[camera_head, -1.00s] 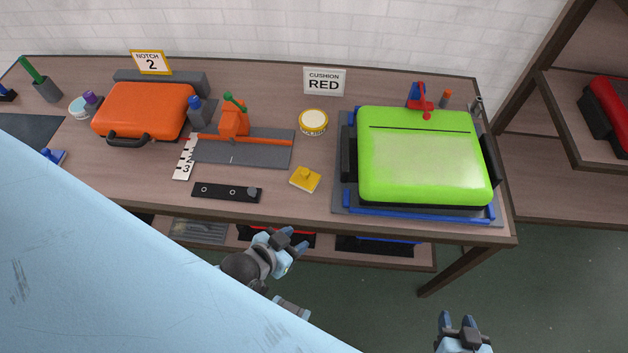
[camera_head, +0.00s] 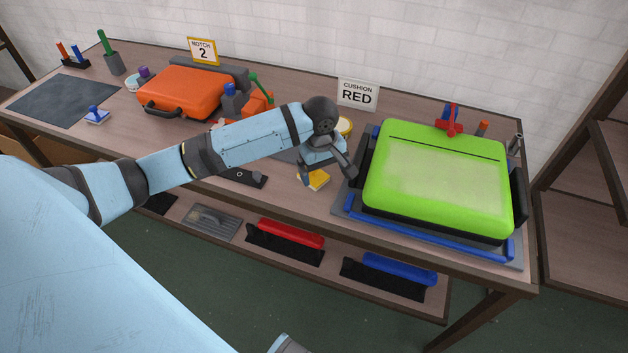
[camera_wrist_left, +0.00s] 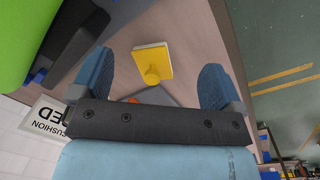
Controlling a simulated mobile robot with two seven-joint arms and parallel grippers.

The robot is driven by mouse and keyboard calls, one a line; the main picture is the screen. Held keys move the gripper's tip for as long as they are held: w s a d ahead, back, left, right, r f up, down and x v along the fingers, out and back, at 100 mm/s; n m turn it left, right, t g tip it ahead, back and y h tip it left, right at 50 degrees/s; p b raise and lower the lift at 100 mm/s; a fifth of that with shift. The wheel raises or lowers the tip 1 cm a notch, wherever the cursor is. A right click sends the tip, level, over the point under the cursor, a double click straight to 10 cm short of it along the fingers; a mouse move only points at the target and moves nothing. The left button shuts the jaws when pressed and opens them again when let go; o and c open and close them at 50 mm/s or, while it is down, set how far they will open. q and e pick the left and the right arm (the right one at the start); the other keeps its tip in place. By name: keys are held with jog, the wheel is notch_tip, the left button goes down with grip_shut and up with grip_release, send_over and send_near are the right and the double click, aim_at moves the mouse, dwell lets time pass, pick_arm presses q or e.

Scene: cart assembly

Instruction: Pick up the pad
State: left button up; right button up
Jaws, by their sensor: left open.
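My right gripper cannot be made out.
The green case (camera_head: 437,182) stands on a blue-edged tray (camera_head: 430,240) close right of my gripper. A dark notched bar (camera_head: 245,177) lies to its left. An orange case (camera_head: 182,93) and a "CUSHION RED" sign (camera_head: 358,94) stand farther back. Red and blue brushes (camera_head: 290,234) are on the lower shelf.

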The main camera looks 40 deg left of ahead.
aim_at(313, 173)
pick_arm(q)
jog(key=w+a+r+n, duration=0.4)
jog(key=a+n, duration=0.1)
jog(key=a, duration=0.2)
jog(key=shift+g+y, duration=0.3)
jog(key=f, duration=0.7)
jog(key=shift+w+f+b, duration=0.25)
jog(key=shift+b, duration=0.15)
jog(key=shift+d+f, duration=0.25)
jog(key=shift+f, duration=1.15)
jog(key=shift+d+f, duration=0.2)
jog(key=shift+f, duration=1.15)
jog(key=shift+s, duration=0.1)
jog(key=c, duration=1.1)
jog(key=shift+r, duration=0.15)
